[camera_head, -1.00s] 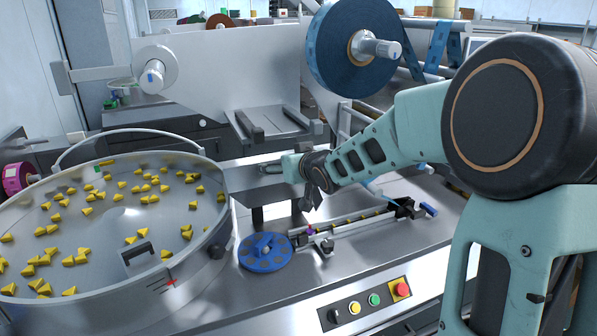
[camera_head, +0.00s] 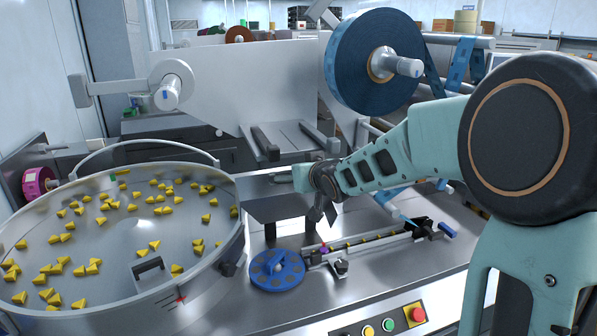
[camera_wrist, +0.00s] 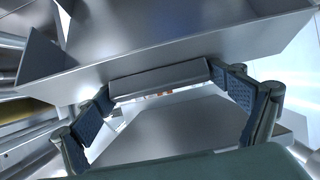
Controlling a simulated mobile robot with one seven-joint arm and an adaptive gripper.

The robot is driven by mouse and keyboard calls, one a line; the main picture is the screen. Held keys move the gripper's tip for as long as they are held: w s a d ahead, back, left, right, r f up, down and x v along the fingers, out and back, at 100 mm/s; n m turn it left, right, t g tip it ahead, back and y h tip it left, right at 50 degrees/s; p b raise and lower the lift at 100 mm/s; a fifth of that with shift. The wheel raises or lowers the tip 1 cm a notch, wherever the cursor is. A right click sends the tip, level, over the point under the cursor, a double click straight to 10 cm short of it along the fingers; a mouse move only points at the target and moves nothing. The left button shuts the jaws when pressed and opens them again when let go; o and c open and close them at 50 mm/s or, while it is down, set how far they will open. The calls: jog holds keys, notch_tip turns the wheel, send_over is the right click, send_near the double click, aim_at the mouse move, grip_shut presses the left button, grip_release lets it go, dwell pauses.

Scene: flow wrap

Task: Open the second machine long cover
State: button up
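My gripper (camera_head: 322,212) hangs beside a long grey metal cover (camera_head: 282,207) behind the blue disc. The wrist view shows my gripper (camera_wrist: 168,112) open, with its two dark padded fingers wide apart. A grey bar like a handle (camera_wrist: 160,79) lies between the fingers, on the edge of a large metal sheet (camera_wrist: 190,40). I cannot tell whether a finger touches the bar. Which panel is the second machine's long cover is not certain from these views.
A round bowl (camera_head: 118,300) with several yellow pieces stands at the left. A blue disc (camera_head: 277,270) and a rail (camera_head: 375,240) lie on the bench in front. A blue film roll (camera_head: 350,70) is above. Buttons (camera_head: 388,325) sit at the front edge.

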jog(key=shift+o, duration=0.8)
jog(key=shift+a+f, duration=0.1)
jog(key=shift+f, duration=0.35)
jog(key=shift+w+r, duration=0.1)
jog(key=shift+r, duration=0.1)
jog(key=shift+s+d+r, duration=0.25)
jog(key=shift+s+d, duration=0.05)
jog(key=shift+s, duration=0.05)
jog(key=v, duration=0.6)
jog(key=shift+s, duration=0.25)
jog(key=shift+c, duration=0.4)
